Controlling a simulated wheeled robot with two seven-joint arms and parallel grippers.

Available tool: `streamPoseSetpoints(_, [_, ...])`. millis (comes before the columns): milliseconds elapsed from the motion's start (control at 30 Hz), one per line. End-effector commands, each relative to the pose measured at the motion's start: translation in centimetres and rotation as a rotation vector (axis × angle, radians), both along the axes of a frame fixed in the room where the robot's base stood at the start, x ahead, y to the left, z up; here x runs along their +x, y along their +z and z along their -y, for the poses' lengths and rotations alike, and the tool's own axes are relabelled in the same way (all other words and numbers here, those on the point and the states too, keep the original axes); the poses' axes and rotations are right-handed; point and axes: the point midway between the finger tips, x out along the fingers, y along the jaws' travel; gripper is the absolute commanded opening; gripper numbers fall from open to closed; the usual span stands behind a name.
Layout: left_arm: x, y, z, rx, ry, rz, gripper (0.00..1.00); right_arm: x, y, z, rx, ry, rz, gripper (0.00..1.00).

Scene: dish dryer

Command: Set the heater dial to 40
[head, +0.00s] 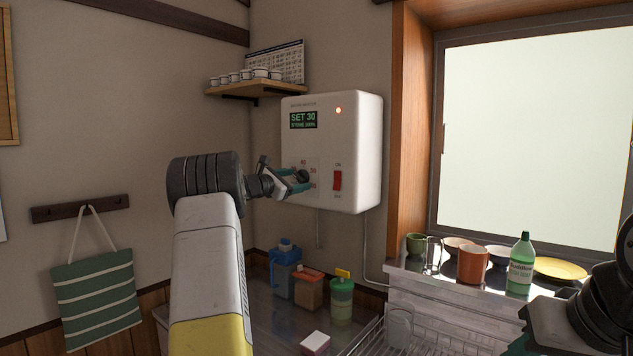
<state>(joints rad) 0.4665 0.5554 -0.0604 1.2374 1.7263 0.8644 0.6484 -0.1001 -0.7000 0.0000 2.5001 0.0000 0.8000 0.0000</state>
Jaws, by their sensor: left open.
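The white heater box (355,150) hangs on the wall at the middle of the head view. Its green display (303,119) reads SET 30, with a smaller line below that is hard to read. A red light is lit at its upper right. The dark heater dial (302,177) sits on the lower left of the front face, with a 40 mark above it. My left gripper (299,180) is open at the dial, its teal fingertips around or just beside it; contact is not clear. My right arm shows dark at the right edge; its fingertips are out of view.
A red switch (337,181) sits right of the dial. A small shelf (258,88) with cups is above left. Containers (309,290) stand on the counter below. A green bottle (521,264), a mug (473,264) and bowls line the window ledge.

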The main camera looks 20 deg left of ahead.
Motion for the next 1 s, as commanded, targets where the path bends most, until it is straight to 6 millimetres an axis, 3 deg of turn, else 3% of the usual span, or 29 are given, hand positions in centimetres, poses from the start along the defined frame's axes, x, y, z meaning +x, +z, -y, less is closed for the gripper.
streamPoseSetpoints(133, [-0.01,-0.03,-0.03,0.000,0.001,-0.001,0.67,0.00,0.00,0.00,0.000,0.000,0.000,0.36])
streamPoseSetpoints(167, [-0.02,-0.03,-0.03,0.000,0.001,-0.001,0.63,0.00,0.00,0.00,0.000,0.000,0.000,0.36])
streamPoseSetpoints(467, [-0.04,-0.04,-0.04,0.000,0.001,-0.001,0.05,0.00,0.00,0.00,0.000,0.000,0.000,0.36])
streamPoseSetpoints(767, [-0.05,-0.06,-0.12,0.036,0.001,0.011,0.05,0.00,0.00,0.00,0.000,0.000,0.000,0.36])
streamPoseSetpoints(1000, [-0.03,-0.03,-0.20,0.167,0.001,0.056,0.05,0.00,0.00,0.00,0.000,0.000,0.000,0.36])
